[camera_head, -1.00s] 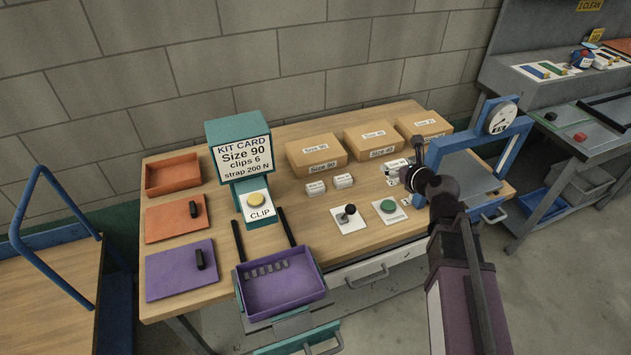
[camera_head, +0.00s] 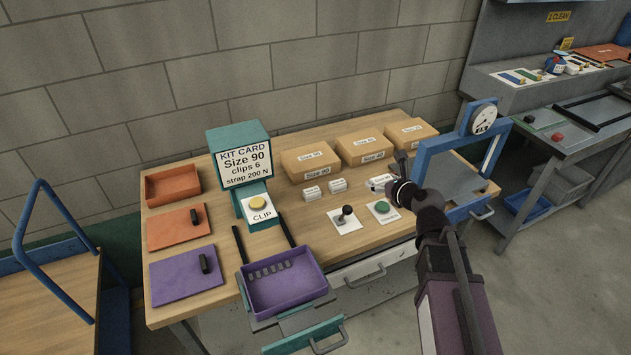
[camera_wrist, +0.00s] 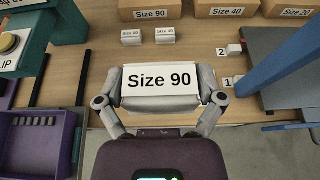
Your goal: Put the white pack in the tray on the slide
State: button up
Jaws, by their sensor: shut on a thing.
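My gripper (camera_wrist: 161,100) is shut on a white pack (camera_wrist: 160,80) labelled "Size 90", with one finger at each end of it. In the head view the same pack (camera_head: 379,182) shows small and partly hidden by my gripper (camera_head: 396,185), over the right part of the bench. The purple tray (camera_head: 322,288) sits at the front of the bench on the slide, whose two dark rails (camera_head: 240,243) run back from it. Several grey clips lie along the back of the tray. In the wrist view the tray (camera_wrist: 68,135) is at the lower left.
Two small white packs (camera_head: 311,193) stand before the cardboard boxes (camera_head: 310,160). A black-knobbed lever (camera_head: 346,211) and a green button (camera_head: 382,207) lie between tray and gripper. The blue gauge frame (camera_head: 420,160) stands close on the right; the teal kit-card stand (camera_head: 240,150) is behind the tray.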

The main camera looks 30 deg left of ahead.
aim_at(291, 282)
jog(key=z, duration=0.4)
jog(key=k, duration=1.1)
jog(key=u, duration=0.85)
jog(key=i, duration=0.65)
